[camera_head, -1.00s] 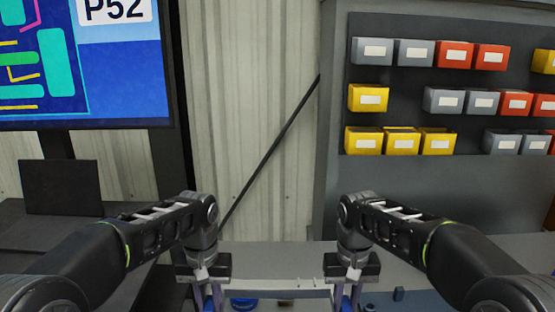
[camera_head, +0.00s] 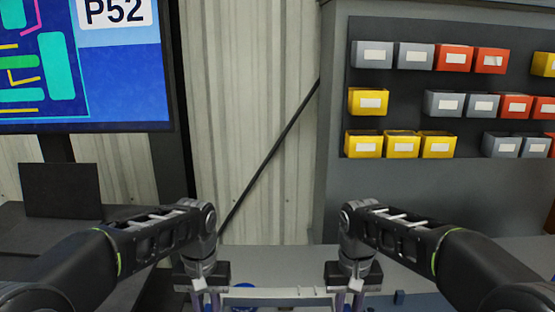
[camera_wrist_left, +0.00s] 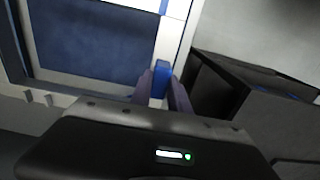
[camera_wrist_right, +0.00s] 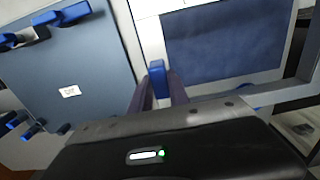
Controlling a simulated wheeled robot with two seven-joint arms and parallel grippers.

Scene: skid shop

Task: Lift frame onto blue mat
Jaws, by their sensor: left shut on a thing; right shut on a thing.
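The frame (camera_head: 278,292) shows as a pale bar between my grippers at the bottom of the head view; the rest of it is cut off. My left gripper (camera_head: 207,302) is shut on a blue grip (camera_wrist_left: 160,79) at the frame's left side. My right gripper (camera_head: 349,302) is shut on a matching blue grip (camera_wrist_right: 157,79) at its right side. A dark blue surface, apparently the blue mat (camera_wrist_right: 225,45), shows inside the pale frame edges in the right wrist view and also in the left wrist view (camera_wrist_left: 95,40). I cannot tell whether the frame touches it.
A grey-blue board (camera_wrist_right: 75,70) with blue blocks and a white label lies beside the frame in the right wrist view. A dark box (camera_wrist_left: 265,105) stands close to my left gripper. A wall rack of bins (camera_head: 440,100) and a screen (camera_head: 85,65) stand behind.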

